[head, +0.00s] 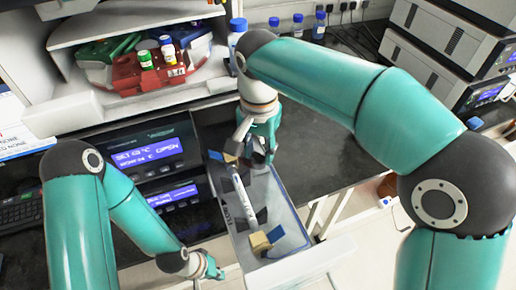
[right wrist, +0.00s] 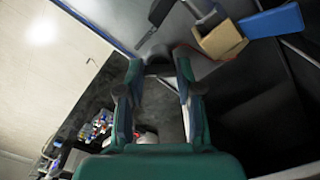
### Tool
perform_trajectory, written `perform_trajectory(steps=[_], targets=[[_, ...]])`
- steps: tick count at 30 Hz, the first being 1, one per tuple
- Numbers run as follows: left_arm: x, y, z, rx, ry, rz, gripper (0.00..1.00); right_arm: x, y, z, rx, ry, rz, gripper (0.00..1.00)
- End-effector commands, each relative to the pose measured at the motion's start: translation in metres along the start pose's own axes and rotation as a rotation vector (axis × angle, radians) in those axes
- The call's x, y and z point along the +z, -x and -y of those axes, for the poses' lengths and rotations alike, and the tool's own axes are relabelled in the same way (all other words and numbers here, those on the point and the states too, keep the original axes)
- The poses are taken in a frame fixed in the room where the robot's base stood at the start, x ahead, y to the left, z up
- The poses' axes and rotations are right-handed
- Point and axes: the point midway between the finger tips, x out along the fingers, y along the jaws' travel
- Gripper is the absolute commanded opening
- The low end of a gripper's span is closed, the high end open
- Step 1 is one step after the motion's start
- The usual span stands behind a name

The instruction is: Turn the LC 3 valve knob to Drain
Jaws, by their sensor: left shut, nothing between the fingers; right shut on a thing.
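My right gripper (head: 258,155) reaches down into the open column drawer (head: 300,215) in the head view. In the right wrist view its fingers (right wrist: 159,68) are closed around a dark, rounded knob (right wrist: 158,60) at the drawer's metal wall. No label such as LC 3 or Drain is readable, so I cannot tell which valve this is or where it points. The knob is hidden behind the fingers in the head view. My left gripper (head: 212,269) is shut and empty, low and to the left of the drawer.
A white labelled column (head: 243,195) lies in the drawer between tan-and-blue end blocks (head: 262,243). Blue-lit instrument displays (head: 147,152) stand left of the drawer. Above is a shelf with red and green racks (head: 140,72). Dark bench surface (head: 315,130) lies behind the drawer.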

Motion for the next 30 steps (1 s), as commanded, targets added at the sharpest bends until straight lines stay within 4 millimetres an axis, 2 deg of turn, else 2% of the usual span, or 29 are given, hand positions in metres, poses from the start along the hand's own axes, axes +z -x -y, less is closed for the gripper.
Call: perform_trajectory(steps=[8, 14, 30], targets=[[0.0, 0.003, -0.001, 0.0, 0.0, 0.0, 0.0, 0.001, 0.001, -0.001, -0.006, 0.038, 0.005, 0.0], [0.0, 0.01, -0.004, 0.0, 0.0, 0.0, 0.0, 0.0, 0.002, -0.001, -0.005, 0.134, 0.005, 0.0], [0.0, 0.036, -0.013, 0.0, 0.0, 0.0, 0.0, 0.0, 0.003, -0.001, -0.005, 0.615, 0.002, 0.0]])
